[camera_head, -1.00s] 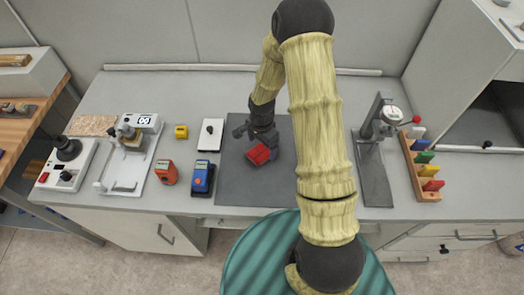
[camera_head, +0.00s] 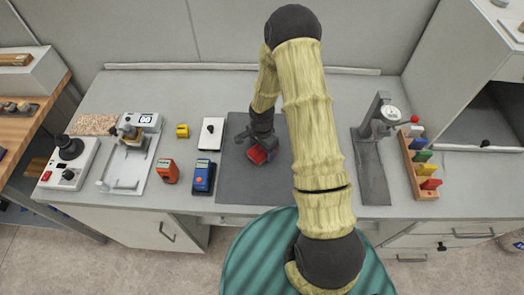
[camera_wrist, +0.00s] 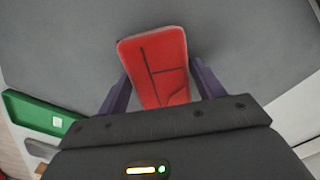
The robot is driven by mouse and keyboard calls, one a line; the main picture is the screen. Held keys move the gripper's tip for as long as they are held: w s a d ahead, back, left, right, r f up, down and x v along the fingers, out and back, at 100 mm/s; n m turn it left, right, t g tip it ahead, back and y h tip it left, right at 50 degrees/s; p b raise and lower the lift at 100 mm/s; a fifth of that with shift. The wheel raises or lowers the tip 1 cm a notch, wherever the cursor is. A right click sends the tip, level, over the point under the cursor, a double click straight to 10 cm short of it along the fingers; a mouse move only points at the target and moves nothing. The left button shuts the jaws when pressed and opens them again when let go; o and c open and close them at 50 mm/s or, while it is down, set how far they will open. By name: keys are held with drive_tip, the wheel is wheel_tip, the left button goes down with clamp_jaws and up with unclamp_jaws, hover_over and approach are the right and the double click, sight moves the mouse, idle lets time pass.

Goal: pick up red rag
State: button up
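The red rag (camera_head: 257,156), a flat folded piece with dark crease lines, is on the dark grey mat (camera_head: 235,185) in the middle of the bench. The red rag also shows at the centre of the wrist view (camera_wrist: 160,65), partly hidden at its near end by my gripper's body. My gripper (camera_head: 262,146) is low over it in the head view. In the wrist view, the purple fingers of my gripper (camera_wrist: 160,80) stand apart, one on each side of the rag. They are very close to its edges; contact cannot be made out.
An orange device (camera_head: 167,171), a blue device (camera_head: 203,175) and a white pad (camera_head: 211,134) lie left of the mat. A gauge stand (camera_head: 376,150) and a wooden rack with coloured blocks (camera_head: 416,165) stand to the right. The mat's front is clear.

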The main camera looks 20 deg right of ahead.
drive_tip(key=c, duration=0.6)
drive_tip(key=shift+c, duration=0.2)
wheel_tip(320, 180, up, 10)
drive_tip(key=b, duration=0.2)
drive_tip(key=shift+s+a, duration=0.1)
idle(0.7)
